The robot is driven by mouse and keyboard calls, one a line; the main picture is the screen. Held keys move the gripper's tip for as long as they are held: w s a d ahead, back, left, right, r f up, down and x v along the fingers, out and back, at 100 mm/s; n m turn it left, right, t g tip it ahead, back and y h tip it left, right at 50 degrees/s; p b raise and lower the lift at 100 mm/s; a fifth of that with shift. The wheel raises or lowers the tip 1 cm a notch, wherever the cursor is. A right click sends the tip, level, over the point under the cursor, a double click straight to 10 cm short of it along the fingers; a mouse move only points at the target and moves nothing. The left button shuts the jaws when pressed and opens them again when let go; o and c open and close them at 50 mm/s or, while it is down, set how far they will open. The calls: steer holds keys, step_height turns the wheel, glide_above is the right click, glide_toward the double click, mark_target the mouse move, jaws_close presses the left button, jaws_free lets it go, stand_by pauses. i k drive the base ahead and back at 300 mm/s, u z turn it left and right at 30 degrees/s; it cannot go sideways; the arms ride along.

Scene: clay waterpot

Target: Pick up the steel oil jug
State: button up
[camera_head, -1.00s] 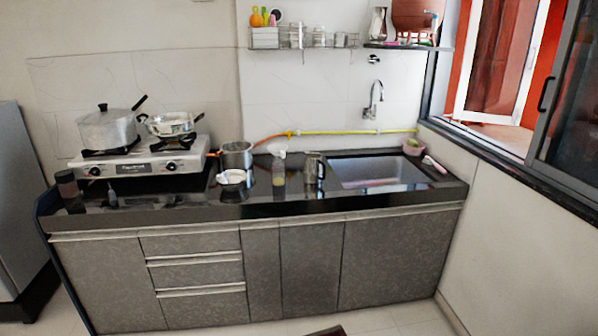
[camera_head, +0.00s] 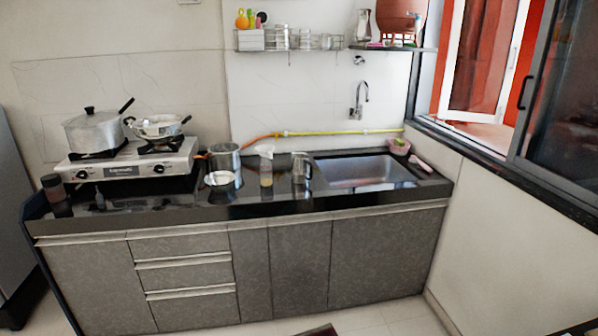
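A small steel jug (camera_head: 300,169) with a dark top stands upright on the black counter (camera_head: 330,197), just left of the sink; it looks like the steel oil jug. A bottle with yellowish liquid (camera_head: 266,168) stands close to its left. My gripper and arm are not in view. Nothing touches or hides the jug from this side.
A steel pot (camera_head: 224,158) and a white bowl (camera_head: 221,179) stand left of the bottle. The stove (camera_head: 127,164) carries two pans. The sink (camera_head: 362,171) lies right of the jug. The floor (camera_head: 375,319) before the cabinets shows clear in part.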

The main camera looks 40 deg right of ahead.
mark_target(301, 170)
steer(key=z, duration=0.05)
steer(key=i, duration=1)
steer(key=u, duration=0.05)
